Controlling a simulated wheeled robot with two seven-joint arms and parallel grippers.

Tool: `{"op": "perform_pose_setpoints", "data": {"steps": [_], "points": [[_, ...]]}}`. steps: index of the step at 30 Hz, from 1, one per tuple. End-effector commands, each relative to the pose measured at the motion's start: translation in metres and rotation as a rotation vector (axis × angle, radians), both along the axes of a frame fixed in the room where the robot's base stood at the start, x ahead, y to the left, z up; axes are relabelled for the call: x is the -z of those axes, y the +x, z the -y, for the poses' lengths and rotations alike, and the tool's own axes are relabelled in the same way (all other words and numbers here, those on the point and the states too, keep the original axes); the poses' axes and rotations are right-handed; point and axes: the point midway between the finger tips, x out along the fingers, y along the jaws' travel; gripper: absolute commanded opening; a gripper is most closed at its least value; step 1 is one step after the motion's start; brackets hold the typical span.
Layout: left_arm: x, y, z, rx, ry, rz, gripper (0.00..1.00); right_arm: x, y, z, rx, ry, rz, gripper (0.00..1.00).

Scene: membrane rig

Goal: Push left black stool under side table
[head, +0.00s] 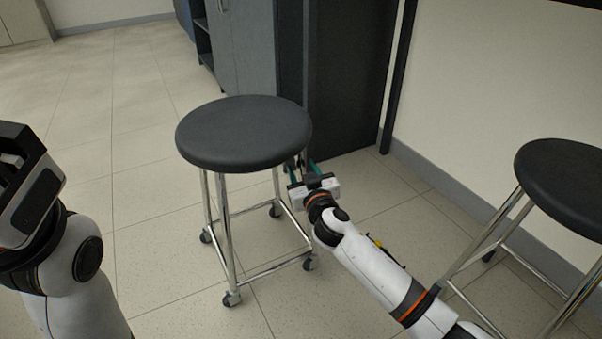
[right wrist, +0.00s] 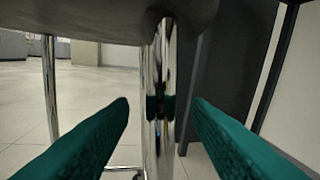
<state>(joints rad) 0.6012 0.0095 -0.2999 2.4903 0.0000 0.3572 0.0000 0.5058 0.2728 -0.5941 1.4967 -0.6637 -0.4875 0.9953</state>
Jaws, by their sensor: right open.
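The left black stool (head: 245,133) has a round black seat and chrome legs on casters, and stands upright in the middle of the head view. My right gripper (head: 301,171) is just under the right edge of its seat. In the right wrist view a chrome leg (right wrist: 157,90) stands between the open teal fingers; I cannot tell whether they touch it. The side table shows only as a dark edge (head: 580,3) at the top right and a black leg (head: 400,75). My left gripper (head: 28,185) is at the left edge, its fingers not visible.
A second black stool (head: 565,185) stands at the right by the wall. A grey cabinet (head: 247,50) and a dark panel (head: 345,75) stand behind the left stool. The tiled floor to the left is clear.

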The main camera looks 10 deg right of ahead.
Motion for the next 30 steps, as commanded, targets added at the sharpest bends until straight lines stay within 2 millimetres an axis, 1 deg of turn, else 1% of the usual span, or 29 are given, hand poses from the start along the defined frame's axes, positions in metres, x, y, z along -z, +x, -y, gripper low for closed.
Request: {"op": "perform_pose_setpoints", "data": {"steps": [1,3,6,16,17,24,25,30], "points": [[0.002,-0.003,0.0,0.0,0.0,0.01,0.45,0.002,0.006,-0.001,0.0,-0.001,0.001,0.44],[0.001,-0.006,0.0,-0.001,0.001,0.018,0.45,0.001,0.012,-0.002,0.0,0.001,0.002,0.44],[-0.001,-0.008,0.0,-0.001,0.002,0.026,0.45,0.0,0.017,-0.002,0.0,0.001,0.001,0.44],[-0.002,-0.009,0.001,-0.001,0.002,0.028,0.45,-0.001,0.019,-0.002,0.0,0.001,0.0,0.44],[-0.002,-0.009,0.001,-0.001,0.002,0.028,0.45,-0.001,0.019,-0.002,0.0,0.001,0.0,0.41],[-0.002,-0.009,0.001,-0.001,0.003,0.028,0.45,0.0,0.019,-0.002,0.0,0.001,0.0,0.01],[-0.002,-0.009,0.001,-0.001,0.003,0.028,0.45,0.0,0.019,-0.002,0.0,0.001,0.0,0.0],[-0.002,-0.009,0.001,-0.002,0.003,0.027,0.45,0.0,0.019,-0.002,0.0,0.001,0.0,0.0]]}}
